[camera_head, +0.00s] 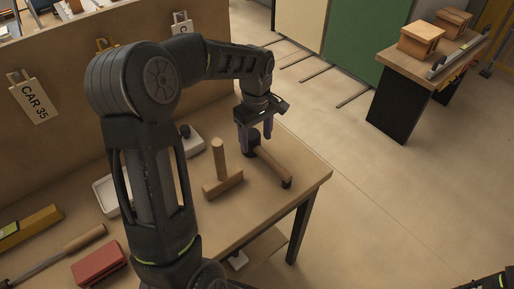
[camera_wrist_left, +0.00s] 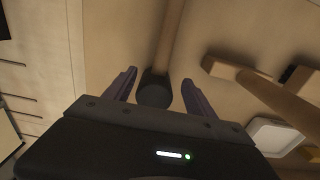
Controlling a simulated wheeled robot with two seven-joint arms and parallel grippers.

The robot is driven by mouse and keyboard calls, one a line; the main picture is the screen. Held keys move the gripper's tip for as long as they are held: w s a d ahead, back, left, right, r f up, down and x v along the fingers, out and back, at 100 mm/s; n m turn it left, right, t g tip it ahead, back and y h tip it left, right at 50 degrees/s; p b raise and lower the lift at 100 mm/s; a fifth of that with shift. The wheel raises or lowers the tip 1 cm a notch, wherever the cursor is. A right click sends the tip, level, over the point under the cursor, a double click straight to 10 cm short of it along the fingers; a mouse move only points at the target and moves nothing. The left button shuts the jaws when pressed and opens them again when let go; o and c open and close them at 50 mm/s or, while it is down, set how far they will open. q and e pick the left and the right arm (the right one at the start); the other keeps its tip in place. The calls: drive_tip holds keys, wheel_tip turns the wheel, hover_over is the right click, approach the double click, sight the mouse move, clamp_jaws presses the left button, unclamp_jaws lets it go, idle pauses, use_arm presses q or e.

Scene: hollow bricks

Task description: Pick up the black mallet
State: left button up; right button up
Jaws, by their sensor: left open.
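The black mallet lies on the workbench, its wooden handle (camera_head: 272,163) running toward the bench's right front corner and ending in a dark tip. Its black head (camera_head: 252,136) is partly hidden by my left gripper (camera_head: 254,147) in the head view. In the left wrist view the black head (camera_wrist_left: 154,90) sits between the two open fingers of my left gripper (camera_wrist_left: 160,78), with gaps on both sides. The handle (camera_wrist_left: 170,35) runs away from the fingers. Whether the fingers reach down to the head's level I cannot tell. My right gripper is not in view.
A wooden mallet (camera_head: 221,184) with its handle pointing up stands close to the left of the black mallet; its handle also shows in the left wrist view (camera_wrist_left: 285,100). A board (camera_head: 60,75) stands behind.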

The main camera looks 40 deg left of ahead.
sight(257, 146)
use_arm(q)
drive_tip(key=shift+w+d+f+p, duration=0.1)
drive_tip(key=shift+f+p, duration=0.4)
drive_tip(key=shift+f, duration=2.15)
clamp_jaws()
